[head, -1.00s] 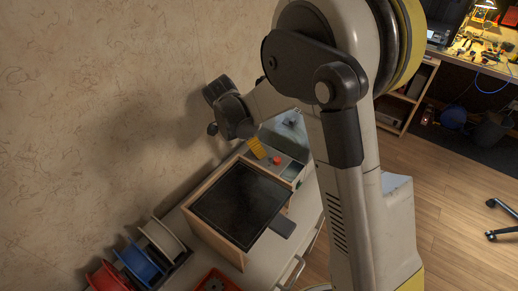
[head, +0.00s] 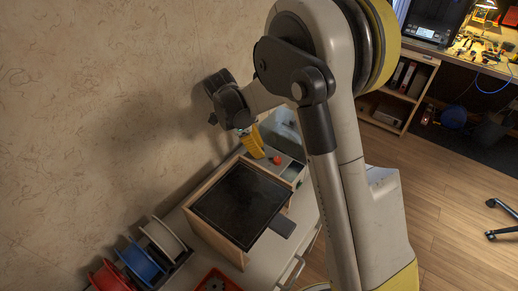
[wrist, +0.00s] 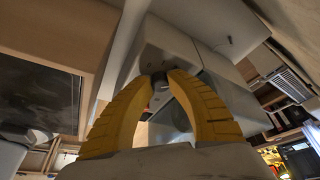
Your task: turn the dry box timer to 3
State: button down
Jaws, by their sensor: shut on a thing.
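The dry box seems to be the wooden-framed box with a dark panel (head: 240,205) on the bench; the dark panel also shows at the left of the wrist view (wrist: 38,98). A grey control strip (head: 290,172) lies behind it, with a red knob (head: 276,160). My gripper (head: 257,152) points down at the left end of this strip, left of the red knob. In the wrist view my gripper (wrist: 160,76) has its yellow fingertips closed around a small dark knob (wrist: 160,83), apparently the timer. The fingers hide most of it, and I cannot read its numbers or pointer.
The wall is close on the left of my gripper. Red, blue and white spools (head: 142,258) stand at the front left. A red tray (head: 215,281) lies at the front edge. A grey tab (head: 283,224) sticks out of the box's right side. Open floor lies to the right.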

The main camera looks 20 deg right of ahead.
jog(key=c, duration=1.2)
grip_release()
